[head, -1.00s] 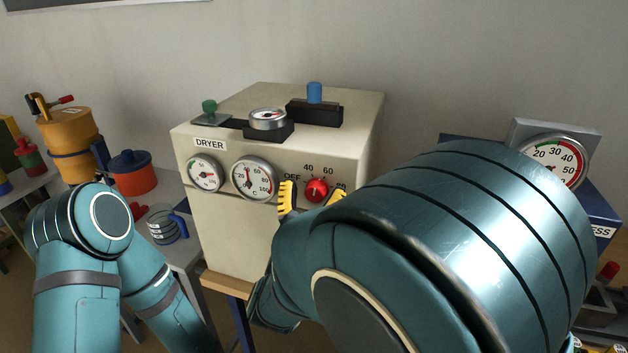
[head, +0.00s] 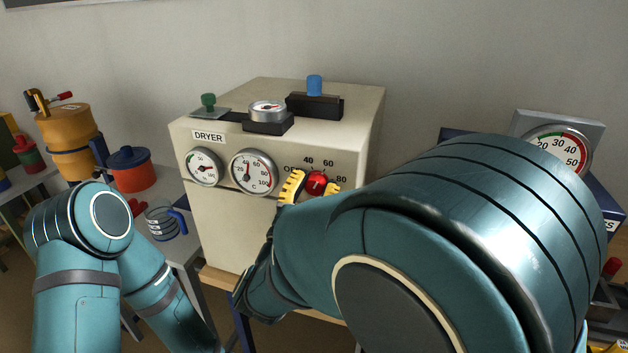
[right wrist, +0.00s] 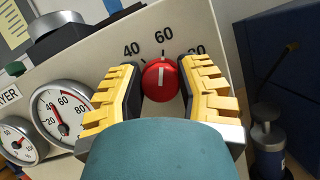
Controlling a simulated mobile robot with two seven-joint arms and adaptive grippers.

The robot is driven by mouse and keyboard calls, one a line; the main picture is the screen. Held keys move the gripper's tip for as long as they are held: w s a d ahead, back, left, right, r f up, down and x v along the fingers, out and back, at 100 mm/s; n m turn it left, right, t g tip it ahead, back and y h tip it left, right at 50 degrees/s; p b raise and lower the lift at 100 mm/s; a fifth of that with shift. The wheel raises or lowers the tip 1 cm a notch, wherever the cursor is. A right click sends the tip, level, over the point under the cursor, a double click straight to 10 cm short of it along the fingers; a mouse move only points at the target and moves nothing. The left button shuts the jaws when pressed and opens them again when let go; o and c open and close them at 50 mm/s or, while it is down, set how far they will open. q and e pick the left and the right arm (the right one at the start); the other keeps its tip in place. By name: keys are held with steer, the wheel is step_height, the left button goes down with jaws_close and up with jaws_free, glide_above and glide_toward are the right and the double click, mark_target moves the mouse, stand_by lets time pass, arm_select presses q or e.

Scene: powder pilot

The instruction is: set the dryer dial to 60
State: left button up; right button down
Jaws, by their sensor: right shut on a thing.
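The cream dryer (head: 225,225), labelled DRYER, stands in the middle of the head view. Its red dial (head: 317,182) is at the right of the front panel, with OFF, 40, 60 and 80 around it. My right gripper (head: 314,187), with yellow-ridged fingers, is shut on the dial, one finger on each side. In the right wrist view the dial (right wrist: 160,80) sits between the fingers, its white mark pointing up at the 60. The fingers partly cover the 80 there and the OFF in the head view. My left gripper is out of view.
Two round gauges, a left one (head: 204,167) and a larger one (head: 253,172), sit left of the dial. A striped jug (head: 161,224) and red pot (head: 133,178) stand on the left table.

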steer(key=shift+r, duration=0.1)
steer(key=c, duration=0.6)
jaws_free()
steer(key=shift+o, duration=0.2)
steer(key=v, duration=1.2)
